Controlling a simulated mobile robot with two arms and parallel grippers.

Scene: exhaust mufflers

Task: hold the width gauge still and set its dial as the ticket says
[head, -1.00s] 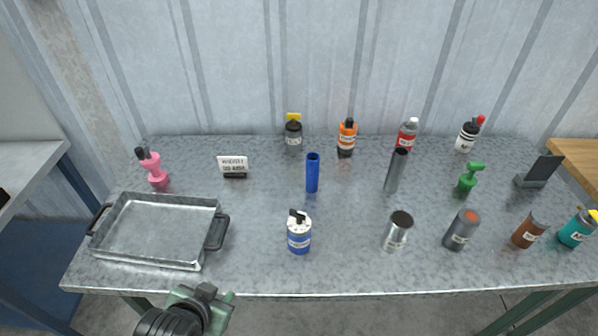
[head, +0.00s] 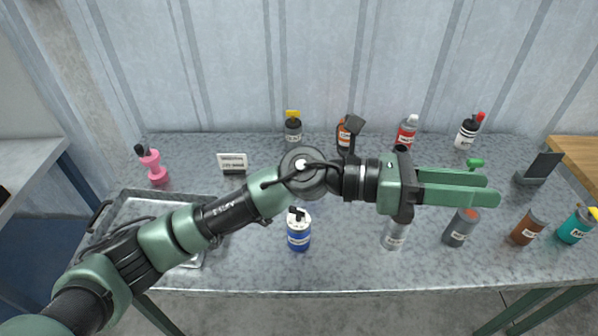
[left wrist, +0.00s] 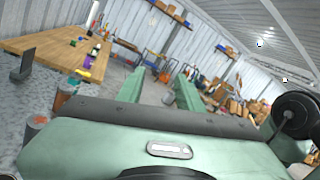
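A blue and white cylinder (head: 299,238) stands upright near the table's front middle. My left gripper (head: 490,188) is above the right half of the table, pointing right, well away from the cylinder. Its fingers are apart and empty in the left wrist view (left wrist: 162,82). My right gripper is not in view.
A metal tray (head: 122,207) lies at the left, partly behind my left arm. Several bottles and cans stand at the back and right, including a grey can (head: 461,228) and a brown bottle (head: 527,229). The front edge strip is mostly clear.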

